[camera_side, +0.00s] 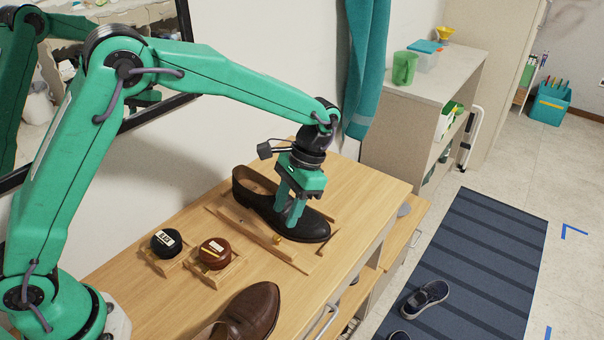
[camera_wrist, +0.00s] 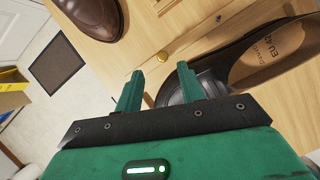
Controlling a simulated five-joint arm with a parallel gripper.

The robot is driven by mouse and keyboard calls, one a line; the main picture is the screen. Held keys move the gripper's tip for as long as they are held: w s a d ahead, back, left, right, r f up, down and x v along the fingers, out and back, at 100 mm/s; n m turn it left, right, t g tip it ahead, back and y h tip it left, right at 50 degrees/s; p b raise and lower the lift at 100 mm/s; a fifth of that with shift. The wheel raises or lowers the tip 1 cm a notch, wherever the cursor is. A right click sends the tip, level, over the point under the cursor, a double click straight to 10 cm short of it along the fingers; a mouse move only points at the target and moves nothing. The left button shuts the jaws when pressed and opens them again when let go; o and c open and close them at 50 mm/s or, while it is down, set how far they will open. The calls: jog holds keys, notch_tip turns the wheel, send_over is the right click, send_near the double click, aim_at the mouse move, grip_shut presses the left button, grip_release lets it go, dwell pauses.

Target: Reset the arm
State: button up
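My gripper (camera_side: 285,212) is above the front part of a black shoe (camera_side: 260,200) on the wooden bench top. The shoe sits in a low wooden frame (camera_side: 245,228). In the wrist view my two fingers (camera_wrist: 159,72) are apart with nothing held between them. One finger is over the toe of the black shoe (camera_wrist: 232,65), the other over bare wood. Whether a fingertip touches the shoe I cannot tell.
A black tin (camera_side: 166,242) and a brown tin (camera_side: 214,253) sit in small wooden holders. A brown shoe (camera_side: 250,315) lies at the front edge. A mirror (camera_side: 160,60) stands behind my arm. A teal cloth (camera_side: 366,60) hangs near a shelf (camera_side: 425,95).

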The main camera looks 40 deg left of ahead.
jog(key=shift+v, duration=0.85)
jog(key=shift+r, duration=0.15)
jog(key=s+a+r+n+t+h, duration=0.1)
jog(key=s+a+r+t, duration=0.1)
jog(key=s+a+r, duration=0.3)
jog(key=s+a+r+n+t, duration=0.1)
jog(key=s+a+r+t, duration=0.15)
jog(key=r, duration=0.35)
jog(key=s+a+r+n+t, duration=0.2)
jog(key=s+a+t, duration=0.3)
jog(key=s, duration=0.7)
jog(key=shift+s+a+r, duration=0.2)
jog(key=shift+s+a, duration=0.15)
jog(key=shift+a, duration=0.85)
